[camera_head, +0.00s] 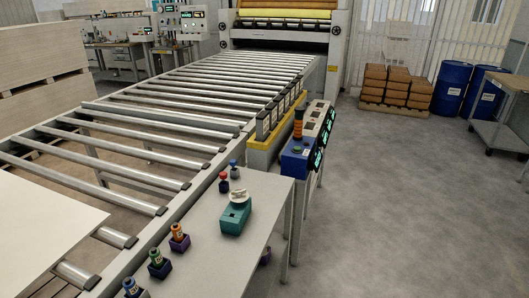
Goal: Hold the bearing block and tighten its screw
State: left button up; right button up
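A teal block (235,218) with a light disc-like part (239,196) on top sits on the grey table (255,232). It looks like the bearing block, but I cannot make out its screw for certain. A small red-topped piece (223,178) and a small blue-topped piece (234,166) stand upright behind it. To its front left, in a row along the table's left side, stand three dark holders: one with an orange top (178,232), one green (156,258), one blue (131,285). Neither of my grippers is in view.
A long roller conveyor (165,110) runs along the table's left side, with a white sheet (45,235) lying on its near end. A blue control console (295,160) stands behind the table. The floor to the right is clear, up to stacked boxes (386,88), blue barrels (451,85) and a cart (500,108).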

aim_at(238, 193)
jog(key=i+l, duration=1)
jog(key=l, duration=0.2)
jog(key=i+l, duration=0.5)
jog(key=u, duration=0.4)
jog(key=i+l+u, duration=0.1)
jog(key=u, duration=0.3)
jog(key=l+u, duration=0.15)
jog(key=u, duration=0.2)
jog(key=l+u, duration=0.1)
jog(key=u, duration=0.3)
